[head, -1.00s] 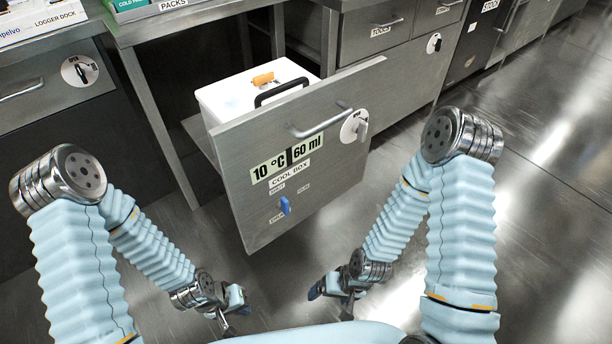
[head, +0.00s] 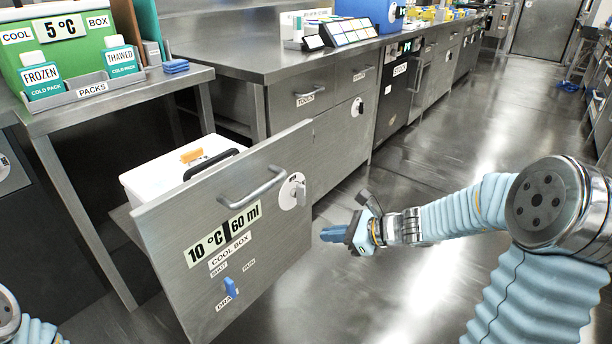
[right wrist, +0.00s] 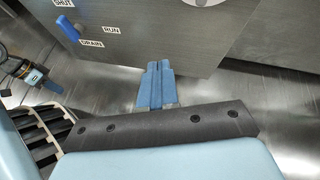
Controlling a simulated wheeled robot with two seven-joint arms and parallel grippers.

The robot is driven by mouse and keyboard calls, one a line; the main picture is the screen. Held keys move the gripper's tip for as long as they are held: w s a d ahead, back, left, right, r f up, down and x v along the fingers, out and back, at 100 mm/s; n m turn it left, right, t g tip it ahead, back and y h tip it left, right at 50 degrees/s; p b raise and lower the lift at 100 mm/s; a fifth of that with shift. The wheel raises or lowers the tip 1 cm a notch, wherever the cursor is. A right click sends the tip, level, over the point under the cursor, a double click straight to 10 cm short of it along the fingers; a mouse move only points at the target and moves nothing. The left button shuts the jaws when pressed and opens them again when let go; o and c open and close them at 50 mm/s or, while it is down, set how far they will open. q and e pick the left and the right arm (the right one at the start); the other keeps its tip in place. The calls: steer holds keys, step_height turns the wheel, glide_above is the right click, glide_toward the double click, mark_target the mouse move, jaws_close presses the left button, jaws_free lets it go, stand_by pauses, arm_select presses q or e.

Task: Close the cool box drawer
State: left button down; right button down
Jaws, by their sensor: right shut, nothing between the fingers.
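The cool box drawer (head: 277,248) stands pulled out from under the bench in the head view. Its grey metal front carries a bar handle (head: 252,188), a round lock plate (head: 292,191), a "10 °C | 60 ml" label and a blue drain lever (head: 231,288). A white box (head: 150,178) with a black handle and an orange part sits behind the front. My right gripper (head: 326,234) is shut and empty, just right of the drawer front. In the right wrist view its blue fingers (right wrist: 157,68) point towards the front; contact is unclear. My left gripper (right wrist: 36,76) appears small at the left edge there.
A side table (head: 120,100) with a green 5 °C cool box (head: 70,55) and cold packs (head: 120,58) stands at left. Grey cabinets (head: 335,150) run beyond the drawer. The floor (head: 440,150) on the right is open.

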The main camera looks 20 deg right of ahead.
mark_target(299, 147)
steer(key=d+r+m+t, duration=0.2)
steer(key=d+r+t, duration=0.1)
steer(key=r, duration=0.5)
steer(key=d+r+m+t, duration=0.2)
steer(key=d+r+t, duration=0.1)
steer(key=r, duration=0.5)
steer(key=shift+y, duration=0.4)
steer(key=x, duration=0.9)
steer(key=b+x, duration=0.1)
steer(key=x, duration=0.4)
steer(key=shift+w+d, duration=0.2)
steer(key=shift+w, duration=0.25)
steer(key=shift+w, duration=0.1)
